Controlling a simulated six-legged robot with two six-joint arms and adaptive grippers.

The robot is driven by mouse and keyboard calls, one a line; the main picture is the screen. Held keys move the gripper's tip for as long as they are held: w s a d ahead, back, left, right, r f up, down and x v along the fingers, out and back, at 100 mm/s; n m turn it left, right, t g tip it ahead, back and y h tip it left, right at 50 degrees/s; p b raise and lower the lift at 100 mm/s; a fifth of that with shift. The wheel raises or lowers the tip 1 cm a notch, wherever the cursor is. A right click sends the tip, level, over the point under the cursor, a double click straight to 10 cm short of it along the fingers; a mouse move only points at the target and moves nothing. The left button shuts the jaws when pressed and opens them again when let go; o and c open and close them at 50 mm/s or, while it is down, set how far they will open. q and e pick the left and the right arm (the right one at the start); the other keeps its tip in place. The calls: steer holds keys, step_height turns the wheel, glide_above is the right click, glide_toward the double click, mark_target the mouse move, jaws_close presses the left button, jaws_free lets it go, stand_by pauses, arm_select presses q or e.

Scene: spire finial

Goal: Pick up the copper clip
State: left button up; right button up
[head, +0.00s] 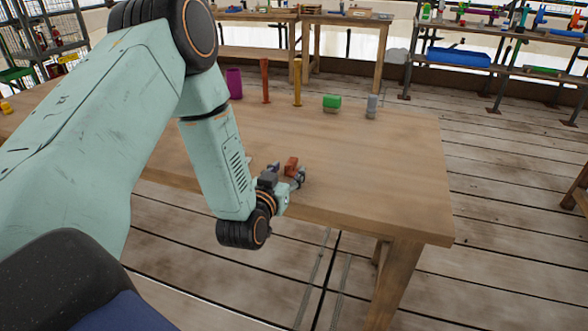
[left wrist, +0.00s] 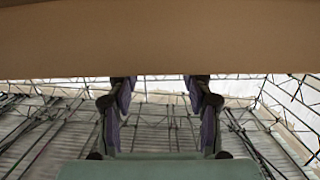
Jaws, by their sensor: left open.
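A small copper-brown piece (head: 291,165), which looks like the copper clip, is on the wooden table near its front edge. My left gripper (head: 286,174) is right at it in the head view, with its fingers around or just in front of it; I cannot tell whether they touch. In the left wrist view the left gripper (left wrist: 160,100) is open, its two purple-padded fingers apart with nothing visible between them. The clip is not seen in that view. My right gripper is not in view.
The wooden table (head: 375,165) fills the middle, and its edge (left wrist: 160,60) crosses the top of the wrist view. At its back stand a purple cup (head: 234,84), orange post (head: 265,80), yellow post (head: 297,83), green block (head: 332,102) and grey piece (head: 372,106). The table's right side is clear.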

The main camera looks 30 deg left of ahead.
mark_target(289, 169)
arm_select(q)
steer(key=w, duration=0.1)
steer(key=w+a+f, duration=0.1)
steer(key=w+b, duration=0.1)
steer(key=w, duration=0.1)
steer(key=shift+a+f, duration=0.25)
steer(key=shift+a, duration=0.1)
steer(key=shift+w+d+r, duration=0.2)
steer(key=shift+d+r, duration=0.05)
steer(key=shift+d, duration=0.05)
steer(key=shift+a+f, duration=0.15)
steer(key=shift+a, duration=0.15)
steer(key=shift+w+f, duration=0.1)
steer(key=shift+c, duration=0.6)
steer(key=shift+d+r, duration=0.2)
steer(key=c, duration=0.5)
steer(key=shift+a+f, duration=0.15)
steer(key=c, duration=0.4)
jaws_close()
